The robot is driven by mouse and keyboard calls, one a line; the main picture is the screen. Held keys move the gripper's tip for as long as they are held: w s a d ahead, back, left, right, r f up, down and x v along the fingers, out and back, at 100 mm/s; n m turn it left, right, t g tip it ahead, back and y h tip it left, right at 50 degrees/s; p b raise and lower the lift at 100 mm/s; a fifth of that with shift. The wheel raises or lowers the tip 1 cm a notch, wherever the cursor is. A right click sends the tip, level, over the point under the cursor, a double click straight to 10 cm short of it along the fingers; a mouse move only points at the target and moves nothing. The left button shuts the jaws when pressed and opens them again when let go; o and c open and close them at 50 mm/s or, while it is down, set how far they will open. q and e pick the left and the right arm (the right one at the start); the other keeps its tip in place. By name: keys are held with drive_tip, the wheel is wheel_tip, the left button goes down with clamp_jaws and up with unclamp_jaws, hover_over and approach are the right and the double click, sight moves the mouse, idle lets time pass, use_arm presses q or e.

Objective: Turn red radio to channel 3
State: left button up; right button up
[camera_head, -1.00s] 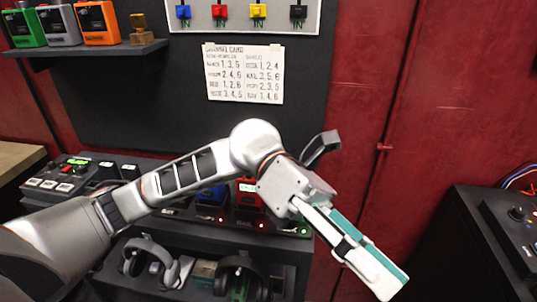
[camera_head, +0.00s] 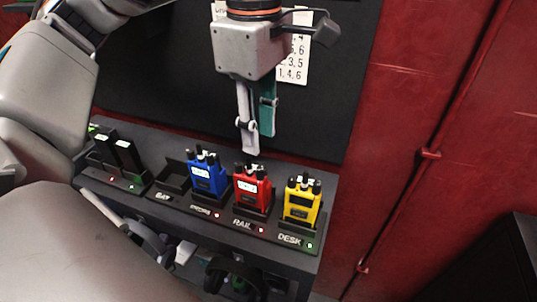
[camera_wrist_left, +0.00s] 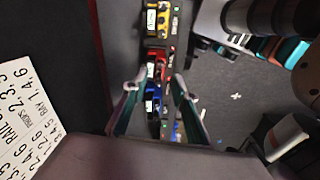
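The red radio (camera_head: 250,192) stands upright in the dock labelled RAIL, between a blue radio (camera_head: 207,176) and a yellow radio (camera_head: 303,203). A small display is on its front; I cannot read its channel. My left gripper (camera_head: 257,144) points down just above and behind the red radio, apart from it. Its two fingers are spread with nothing between them. In the left wrist view the red radio (camera_wrist_left: 155,69) shows beyond the open fingers (camera_wrist_left: 151,92), close to the blue radio (camera_wrist_left: 153,98). My right gripper cannot be made out.
The dock labelled BAY (camera_head: 172,181) is empty. Black units (camera_head: 124,152) stand further left on the bench. Headphones (camera_head: 234,276) are on the shelf below. A channel card (camera_head: 294,62) hangs behind my arm. Red wall (camera_head: 410,100) is at right.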

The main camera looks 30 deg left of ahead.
sight(260, 168)
use_arm(q)
wheel_tip(260, 168, down, 8)
drive_tip(key=shift+r+b, duration=0.15)
drive_tip(key=shift+b, duration=0.35)
clamp_jaws()
